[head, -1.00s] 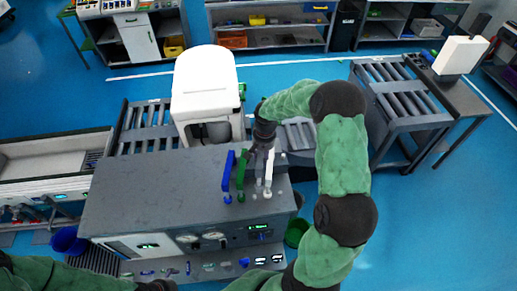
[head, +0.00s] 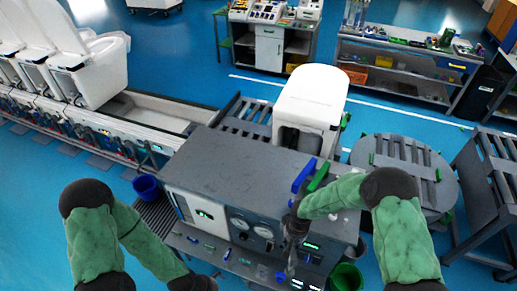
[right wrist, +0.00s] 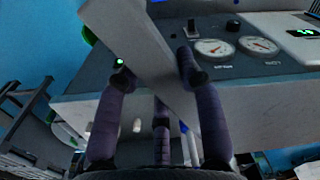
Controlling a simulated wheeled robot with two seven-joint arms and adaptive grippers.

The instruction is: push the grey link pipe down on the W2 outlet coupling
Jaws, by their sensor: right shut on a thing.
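My right gripper (head: 292,235) is low in front of the test bench's (head: 235,165) front panel, near its right part. In the right wrist view its dark fingers (right wrist: 153,75) are shut on a grey bar, which looks like the grey link pipe (right wrist: 145,60). The pipe runs slantwise between the fingers. Its far end and the W2 outlet coupling cannot be made out. A blue pipe (head: 303,175) and a green pipe (head: 318,177) stand at the bench's right end, beside my right forearm. My left gripper (head: 195,284) is at the bottom edge, mostly cut off.
A white toilet (head: 310,100) stands on rollers behind the bench. Two gauges (right wrist: 235,47) are on the front panel. A round roller table (head: 405,165) is at the right. Blue (head: 146,187) and green (head: 346,277) buckets stand by the bench.

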